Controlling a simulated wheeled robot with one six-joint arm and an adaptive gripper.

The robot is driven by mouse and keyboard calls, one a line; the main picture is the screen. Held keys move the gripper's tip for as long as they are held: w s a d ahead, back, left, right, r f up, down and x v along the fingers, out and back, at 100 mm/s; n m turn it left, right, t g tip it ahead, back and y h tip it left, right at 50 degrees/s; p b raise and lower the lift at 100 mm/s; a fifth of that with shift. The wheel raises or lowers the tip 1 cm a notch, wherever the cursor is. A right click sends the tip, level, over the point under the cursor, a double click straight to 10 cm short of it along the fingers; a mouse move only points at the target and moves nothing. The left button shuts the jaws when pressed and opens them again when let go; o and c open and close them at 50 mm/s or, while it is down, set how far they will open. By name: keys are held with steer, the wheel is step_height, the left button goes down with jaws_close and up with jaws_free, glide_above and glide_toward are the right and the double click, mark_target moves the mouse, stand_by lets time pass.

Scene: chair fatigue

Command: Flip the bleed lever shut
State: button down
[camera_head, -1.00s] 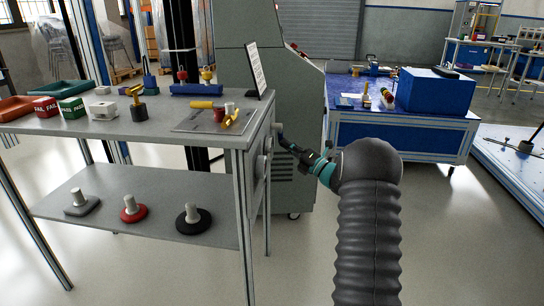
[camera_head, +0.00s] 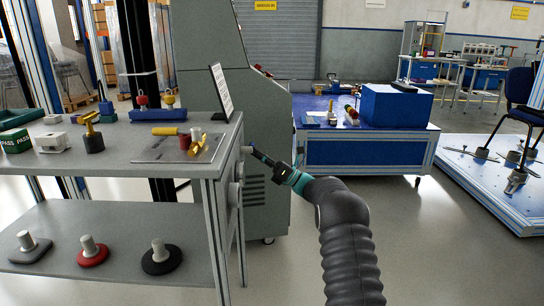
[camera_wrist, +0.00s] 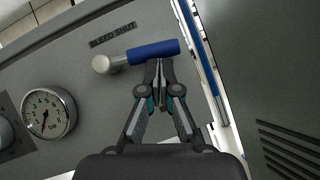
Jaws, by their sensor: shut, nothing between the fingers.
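The bleed lever has a blue grip (camera_wrist: 153,51) on a pale metal stem with a round pivot end (camera_wrist: 101,63). It lies nearly level in the wrist view, just under the "BLEED SHUT" label (camera_wrist: 113,36), its grip pointing right and slightly up. My gripper (camera_wrist: 159,66) is shut and empty, its fingertips right at the lower edge of the blue grip; I cannot tell whether they touch. In the head view my gripper (camera_head: 263,158) is at the end panel of the grey bench, and the lever is tiny there.
A round pressure gauge (camera_wrist: 48,113) is on the same panel, left of the lever. The grey bench (camera_head: 110,170) holds small parts and a tilted sign (camera_head: 221,91). A grey cabinet (camera_head: 268,120) stands close behind my gripper. Open floor lies to the right.

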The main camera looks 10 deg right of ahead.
steer(key=shift+w+r+p, duration=0.35)
steer(key=shift+r+p, duration=0.05)
steer(key=shift+p, duration=0.1)
stand_by(0.4)
steer(key=shift+d, duration=0.1)
steer(key=s+d+f+b, duration=0.1)
steer(key=d+f, duration=0.8)
steer(key=shift+s+f, duration=0.25)
steer(key=shift+s, duration=0.05)
